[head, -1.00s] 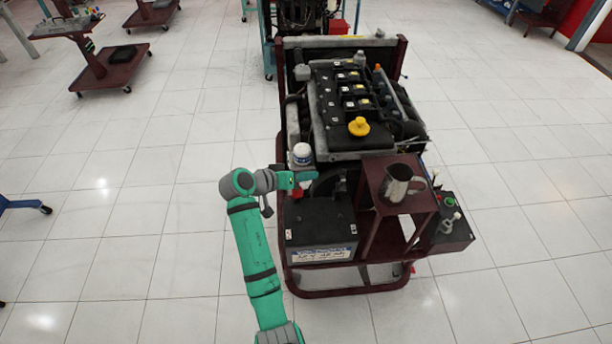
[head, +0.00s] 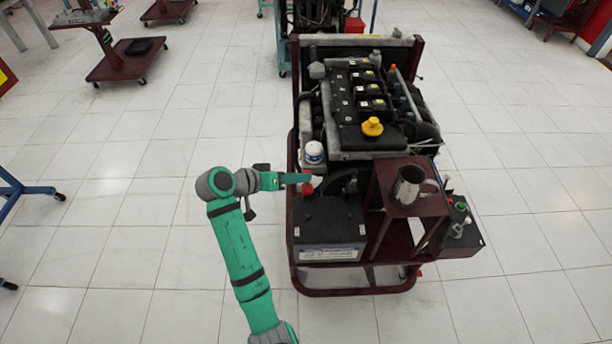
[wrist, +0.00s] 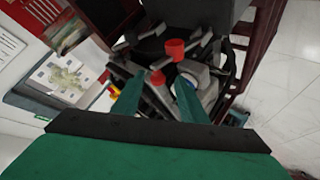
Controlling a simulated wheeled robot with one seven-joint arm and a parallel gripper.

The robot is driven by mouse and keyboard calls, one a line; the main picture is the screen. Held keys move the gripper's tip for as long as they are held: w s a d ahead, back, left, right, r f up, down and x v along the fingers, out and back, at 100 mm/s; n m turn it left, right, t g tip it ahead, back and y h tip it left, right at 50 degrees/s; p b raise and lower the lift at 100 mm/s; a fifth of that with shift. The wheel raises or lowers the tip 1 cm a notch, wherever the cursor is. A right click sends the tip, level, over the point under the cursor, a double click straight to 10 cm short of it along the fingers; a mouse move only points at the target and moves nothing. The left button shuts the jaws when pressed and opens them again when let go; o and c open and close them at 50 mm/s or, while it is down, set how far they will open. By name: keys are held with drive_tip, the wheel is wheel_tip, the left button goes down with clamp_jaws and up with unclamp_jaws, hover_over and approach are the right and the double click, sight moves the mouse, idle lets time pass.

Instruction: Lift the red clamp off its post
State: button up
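The red clamp (head: 306,188) shows as a small red piece at the back left of the black battery (head: 330,222), just below my fingertips. My gripper (head: 300,179) reaches in from the left above it. In the wrist view, two red pieces lie beyond my gripper (wrist: 158,90): a small red knob (wrist: 157,77) in line with the gap, and a larger red cylinder (wrist: 175,49) farther up. I cannot tell which is the clamp. The green fingers are parted with nothing visibly held. The post is not distinguishable.
A white-capped jar (head: 313,153) stands close behind my gripper. The engine (head: 365,110) with a yellow cap (head: 372,127) fills the stand behind. A metal pitcher (head: 410,184) sits on a raised maroon shelf to the right.

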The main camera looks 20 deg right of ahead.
drive_tip(key=shift+v, duration=1.05)
